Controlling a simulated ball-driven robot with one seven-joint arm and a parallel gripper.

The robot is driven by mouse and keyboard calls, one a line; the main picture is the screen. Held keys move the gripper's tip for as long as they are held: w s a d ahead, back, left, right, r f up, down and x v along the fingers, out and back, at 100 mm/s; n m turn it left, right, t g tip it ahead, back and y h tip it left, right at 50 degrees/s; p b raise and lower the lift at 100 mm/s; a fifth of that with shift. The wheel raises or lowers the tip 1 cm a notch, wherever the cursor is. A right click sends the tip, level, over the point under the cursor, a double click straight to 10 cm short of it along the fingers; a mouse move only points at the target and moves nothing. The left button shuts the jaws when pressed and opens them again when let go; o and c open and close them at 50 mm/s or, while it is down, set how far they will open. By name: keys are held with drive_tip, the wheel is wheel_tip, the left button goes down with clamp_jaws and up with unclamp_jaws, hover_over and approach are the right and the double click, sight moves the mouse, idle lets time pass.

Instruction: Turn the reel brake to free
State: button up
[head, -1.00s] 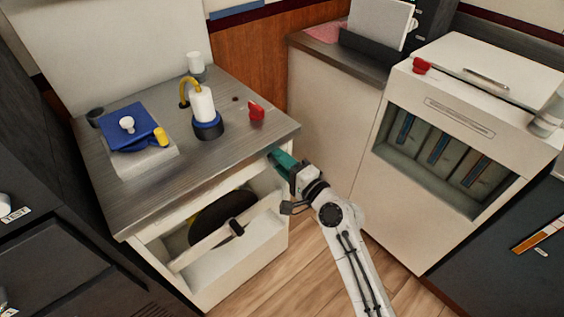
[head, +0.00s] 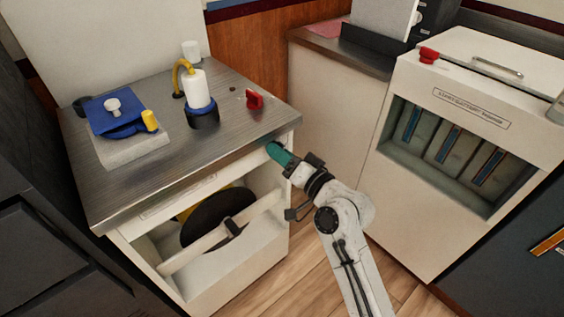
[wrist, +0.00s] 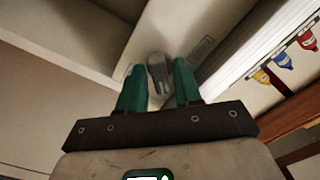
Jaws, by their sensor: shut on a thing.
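The reel (head: 218,217), a dark disc with yellow behind it, sits in the open bay of the counter cabinet (head: 225,262). My gripper (head: 275,152) is at the cabinet's upper right front, just under the worktop edge. In the wrist view, a grey rounded handle (wrist: 158,73), apparently the reel brake, stands between its two green fingers. The gripper (wrist: 158,82) is shut on this handle. A small label plate (wrist: 202,50) is beside it, too small to read. In the head view the handle is hidden by the fingers.
The worktop (head: 160,190) holds a blue clamp device (head: 115,117), a white bottle with a yellow hose (head: 198,88) and a red knob (head: 254,100). A pale bar (head: 208,238) crosses the bay. A white machine (head: 455,195) stands at right. Floor (head: 300,270) shows between the units.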

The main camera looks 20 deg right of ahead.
drive_tip(key=shift+f+n+b, duration=0.15)
drive_tip(key=shift+n+b, duration=3.4)
drive_tip(key=shift+n, duration=1.05)
drive_tip(key=o, duration=0.7)
drive_tip(key=shift+o, duration=0.2)
drive_tip(key=v, duration=1.1)
drive_tip(key=shift+p, duration=0.4)
